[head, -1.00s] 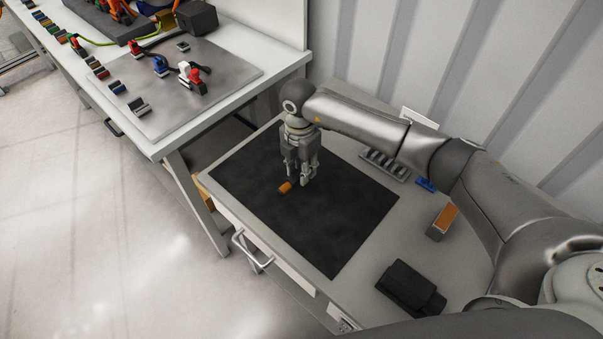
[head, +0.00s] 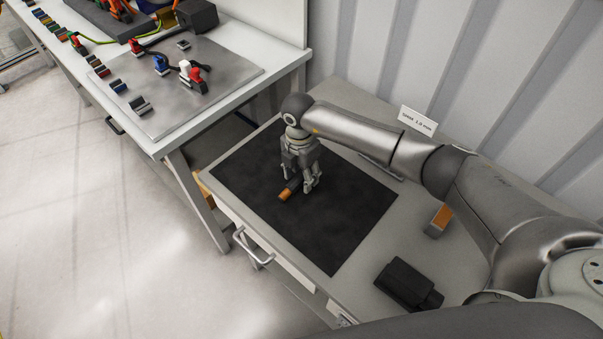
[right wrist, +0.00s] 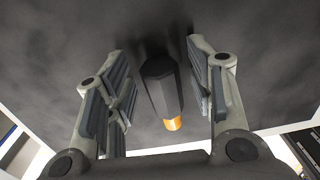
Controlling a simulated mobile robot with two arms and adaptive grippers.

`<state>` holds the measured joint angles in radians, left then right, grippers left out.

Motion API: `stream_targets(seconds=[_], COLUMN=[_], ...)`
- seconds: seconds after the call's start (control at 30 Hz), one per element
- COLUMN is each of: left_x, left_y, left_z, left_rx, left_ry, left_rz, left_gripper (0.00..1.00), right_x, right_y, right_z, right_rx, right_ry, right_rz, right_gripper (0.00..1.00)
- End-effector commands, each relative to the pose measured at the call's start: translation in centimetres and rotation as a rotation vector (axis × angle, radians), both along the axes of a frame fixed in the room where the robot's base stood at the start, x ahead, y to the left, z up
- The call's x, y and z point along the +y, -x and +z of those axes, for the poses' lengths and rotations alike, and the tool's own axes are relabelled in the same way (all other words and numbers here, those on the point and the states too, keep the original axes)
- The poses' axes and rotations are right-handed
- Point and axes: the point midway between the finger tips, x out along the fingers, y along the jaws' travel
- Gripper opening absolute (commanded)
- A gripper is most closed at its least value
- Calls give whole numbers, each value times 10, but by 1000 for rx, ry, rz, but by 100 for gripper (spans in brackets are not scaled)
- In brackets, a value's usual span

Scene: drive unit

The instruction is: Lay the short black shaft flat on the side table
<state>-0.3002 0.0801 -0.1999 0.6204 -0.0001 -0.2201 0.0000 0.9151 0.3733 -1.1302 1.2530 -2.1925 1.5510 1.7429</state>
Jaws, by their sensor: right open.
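The short black shaft (head: 294,184) has an orange end that points to the lower left in the head view. It appears to lie on the dark mat (head: 345,225) of the side table (head: 400,232). In the right wrist view the dark shaft (right wrist: 162,85) shows between my fingers, its orange end toward the palm. My right gripper (head: 303,188) is open around it, with a visible gap on each side. The fingers hide part of the shaft in the head view. My left gripper is not in view.
A black block (head: 408,285) and an orange-topped block (head: 439,220) stand on the table, right of the mat. A small white sign (head: 418,120) stands behind my right arm. A workbench (head: 235,98) with connectors is at the left. Most of the mat is bare.

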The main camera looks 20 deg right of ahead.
Motion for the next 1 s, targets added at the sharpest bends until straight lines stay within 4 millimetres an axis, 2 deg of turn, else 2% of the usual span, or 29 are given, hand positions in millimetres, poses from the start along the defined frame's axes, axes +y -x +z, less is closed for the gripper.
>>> stream_targets(seconds=[0.2,0.27,0.7,0.83,1.0], left_x=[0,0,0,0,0], left_y=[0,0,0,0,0], left_z=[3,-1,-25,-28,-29], left_rx=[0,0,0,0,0], left_ry=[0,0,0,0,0], left_rz=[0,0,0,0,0], left_gripper=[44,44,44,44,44], right_x=[0,0,2,2,2], right_y=[0,-1,-3,-3,-2], right_z=[6,12,100,116,123], right_rx=[-1,-3,-5,-2,0], right_ry=[-1,-2,-1,0,0], right_rz=[0,1,1,0,0], right_gripper=[49,49,49,49,49])
